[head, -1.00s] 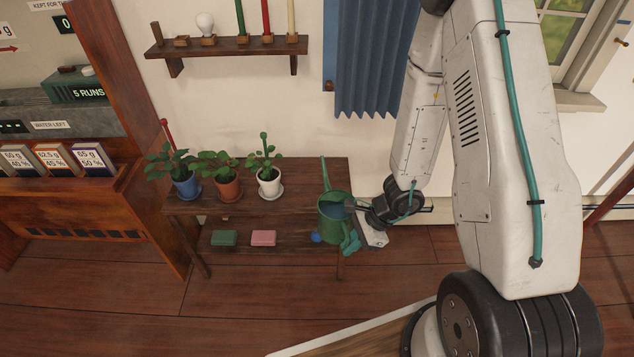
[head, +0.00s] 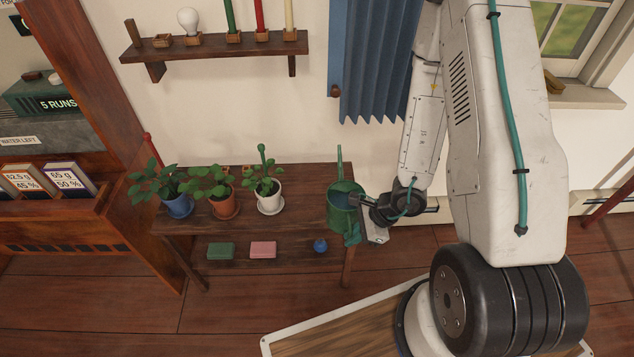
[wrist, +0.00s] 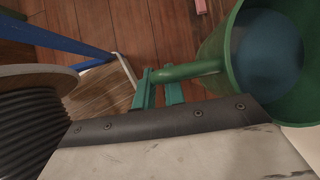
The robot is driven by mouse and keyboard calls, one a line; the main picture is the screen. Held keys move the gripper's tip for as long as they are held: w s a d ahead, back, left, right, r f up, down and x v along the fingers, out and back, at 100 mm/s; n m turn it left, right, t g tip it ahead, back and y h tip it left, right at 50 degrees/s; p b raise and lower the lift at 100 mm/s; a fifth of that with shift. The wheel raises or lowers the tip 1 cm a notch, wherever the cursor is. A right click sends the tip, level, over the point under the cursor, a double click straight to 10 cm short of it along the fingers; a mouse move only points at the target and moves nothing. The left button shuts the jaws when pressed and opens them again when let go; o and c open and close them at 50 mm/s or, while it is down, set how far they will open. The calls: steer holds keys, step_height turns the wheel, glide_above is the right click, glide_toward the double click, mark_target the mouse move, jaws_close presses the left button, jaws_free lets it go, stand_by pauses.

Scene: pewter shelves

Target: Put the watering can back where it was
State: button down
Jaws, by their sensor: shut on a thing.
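The green watering can (head: 342,212) is at the right end of the wooden plant table (head: 300,200), roughly upright, with blue inside its open top. Whether its base touches the table is hidden. My gripper (head: 353,234) reaches it from the right. In the wrist view, the teal fingers (wrist: 158,90) are shut on a green tube of the can, and the can's rim (wrist: 232,50) is at upper right. I cannot tell whether this tube is handle or spout.
Three potted plants, blue (head: 180,206), terracotta (head: 224,206) and white (head: 269,202), stand left of the can. Green (head: 220,251) and pink (head: 263,250) blocks and a blue ball (head: 320,246) are on the lower shelf. A wall shelf (head: 215,47) and blue curtain (head: 372,60) are behind.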

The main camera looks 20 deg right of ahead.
steer(key=w+f, duration=0.1)
steer(key=w, duration=0.4)
steer(key=w+a+f, duration=0.1)
steer(key=w+f, duration=0.1)
steer(key=w, duration=0.4)
steer(key=w+f, duration=0.2)
steer(key=w, duration=0.3)
steer(key=shift+w+a, duration=0.2)
steer(key=shift+w, duration=0.2)
steer(key=c, duration=1.5)
jaws_free()
steer(key=shift+f, duration=0.15)
